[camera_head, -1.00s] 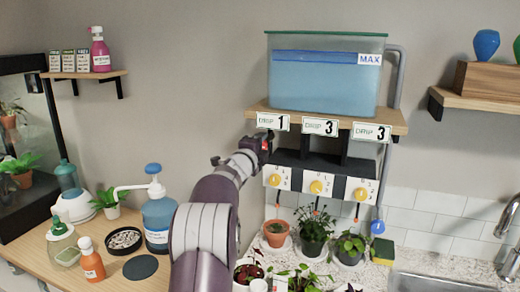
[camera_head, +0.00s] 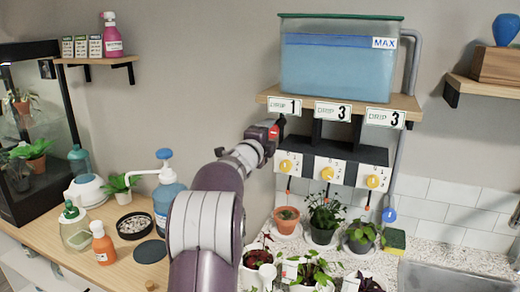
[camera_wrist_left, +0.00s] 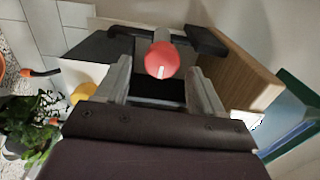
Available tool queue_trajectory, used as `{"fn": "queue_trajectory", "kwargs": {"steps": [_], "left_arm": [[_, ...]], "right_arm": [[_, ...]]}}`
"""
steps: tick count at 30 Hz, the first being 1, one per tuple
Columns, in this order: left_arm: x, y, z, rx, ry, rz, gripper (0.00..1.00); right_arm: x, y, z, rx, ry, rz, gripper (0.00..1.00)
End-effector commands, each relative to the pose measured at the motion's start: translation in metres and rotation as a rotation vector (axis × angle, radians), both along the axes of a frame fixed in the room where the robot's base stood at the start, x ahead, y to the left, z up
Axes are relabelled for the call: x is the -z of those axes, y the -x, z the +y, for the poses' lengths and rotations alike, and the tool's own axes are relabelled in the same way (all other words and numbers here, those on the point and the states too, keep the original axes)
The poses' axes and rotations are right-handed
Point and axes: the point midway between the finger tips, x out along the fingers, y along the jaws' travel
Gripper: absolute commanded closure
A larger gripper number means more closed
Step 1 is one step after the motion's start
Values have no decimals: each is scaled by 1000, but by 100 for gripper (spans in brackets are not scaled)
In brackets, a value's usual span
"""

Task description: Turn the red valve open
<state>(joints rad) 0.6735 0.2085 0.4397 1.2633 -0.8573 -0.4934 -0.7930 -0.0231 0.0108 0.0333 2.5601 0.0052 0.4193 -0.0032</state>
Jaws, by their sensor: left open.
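The red valve (camera_wrist_left: 162,60) is a round red knob with a white mark. In the left wrist view it sits between and just beyond the two fingers of my left gripper (camera_wrist_left: 163,85). In the head view the red knob (camera_head: 273,132) shows at the left end of the drip unit, under the tank shelf. My left gripper (camera_head: 262,137) is at it, open, with its fingers apart on either side. I cannot tell whether a finger touches the knob. My right gripper is not in view.
A water tank (camera_head: 338,65) stands on a wooden shelf above the valve. Yellow dials (camera_head: 327,174) sit on white panels beside it, with potted plants (camera_head: 323,222) below. A blue pump bottle (camera_head: 166,197) and an orange bottle (camera_head: 102,246) stand on the left counter.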

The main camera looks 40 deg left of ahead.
Motion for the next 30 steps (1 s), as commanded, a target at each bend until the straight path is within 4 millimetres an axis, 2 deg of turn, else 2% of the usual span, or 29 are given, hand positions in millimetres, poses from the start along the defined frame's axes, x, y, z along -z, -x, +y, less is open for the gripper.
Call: {"fn": "queue_trajectory", "kwargs": {"steps": [1,6,12,30], "left_arm": [[3,12,-4,-1,-2,-2,32],[3,52,-17,-1,0,-1,32],[1,79,-26,1,-1,1,32],[1,82,-28,2,-1,1,32]], "right_arm": [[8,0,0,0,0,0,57],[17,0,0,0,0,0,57],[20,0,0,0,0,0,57],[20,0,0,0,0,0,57]]}}
